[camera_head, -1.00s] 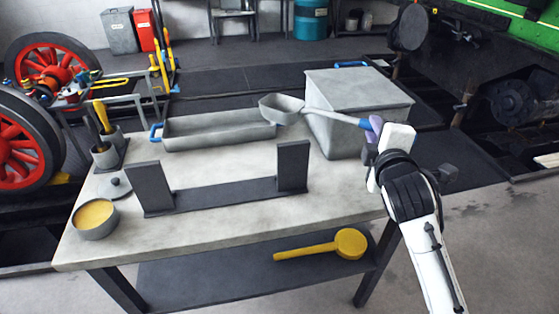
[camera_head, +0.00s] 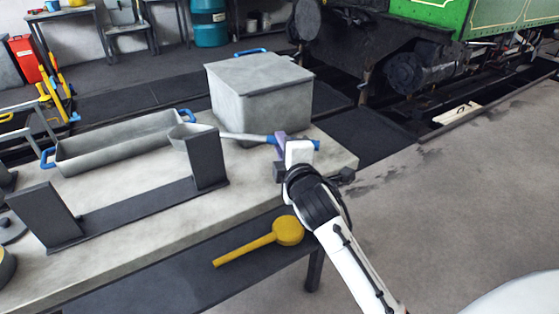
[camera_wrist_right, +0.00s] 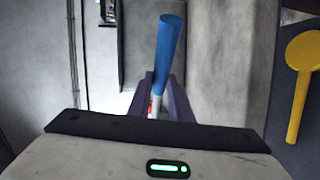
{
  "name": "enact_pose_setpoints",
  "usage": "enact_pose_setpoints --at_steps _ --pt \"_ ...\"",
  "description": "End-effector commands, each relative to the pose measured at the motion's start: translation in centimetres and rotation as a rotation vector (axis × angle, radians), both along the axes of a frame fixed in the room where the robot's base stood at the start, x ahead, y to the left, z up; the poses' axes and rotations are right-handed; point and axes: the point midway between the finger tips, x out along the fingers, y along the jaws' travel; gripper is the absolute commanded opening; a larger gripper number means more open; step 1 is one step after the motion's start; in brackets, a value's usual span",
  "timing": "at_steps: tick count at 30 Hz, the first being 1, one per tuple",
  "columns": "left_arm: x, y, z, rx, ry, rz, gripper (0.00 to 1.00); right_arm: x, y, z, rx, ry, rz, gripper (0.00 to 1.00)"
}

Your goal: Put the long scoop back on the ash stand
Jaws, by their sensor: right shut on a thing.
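The long scoop has a grey bowl (camera_head: 177,134), a thin shaft and a blue handle (camera_wrist_right: 168,50). My right gripper (camera_head: 281,146) is shut on the scoop by its handle, over the table's right end; its purple fingers also show in the right wrist view (camera_wrist_right: 160,98). The scoop lies nearly level, its bowl pointing left. The dark ash stand (camera_head: 130,208) is a flat bar with two upright plates on the table. Its right plate (camera_head: 207,160) hides part of the bowl and shaft. I cannot tell whether they touch. My left gripper is out of view.
A long grey tray (camera_head: 115,145) with blue handles lies behind the stand. A lidded grey box (camera_head: 262,98) stands behind the scoop's shaft. A yellow ladle-like tool (camera_head: 288,231) lies on the lower shelf. The tabletop in front of the stand is clear.

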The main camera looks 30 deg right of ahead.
Motion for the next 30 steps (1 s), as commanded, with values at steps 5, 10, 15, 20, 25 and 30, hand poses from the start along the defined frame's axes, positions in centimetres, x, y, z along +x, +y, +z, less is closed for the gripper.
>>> enact_pose_setpoints --at_steps 5,10,15,20,25,30 --pt "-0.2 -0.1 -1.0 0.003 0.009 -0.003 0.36 0.0 0.1 -3.1 0.004 -0.001 0.001 0.0" --pt "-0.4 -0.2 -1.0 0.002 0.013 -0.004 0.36 0.0 0.1 -3.7 0.002 -0.004 0.001 0.0" --pt "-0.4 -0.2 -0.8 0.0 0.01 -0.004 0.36 0.0 0.1 -3.7 0.002 -0.004 0.001 0.0" --pt "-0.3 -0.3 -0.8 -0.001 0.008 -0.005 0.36 0.0 0.0 -4.1 0.0 0.003 0.0 0.25" --pt "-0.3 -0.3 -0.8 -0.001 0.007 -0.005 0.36 0.0 0.0 -4.1 0.0 0.003 0.0 0.37" --pt "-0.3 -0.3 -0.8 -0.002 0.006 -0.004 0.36 0.0 0.0 -4.1 0.0 0.003 0.0 0.37"
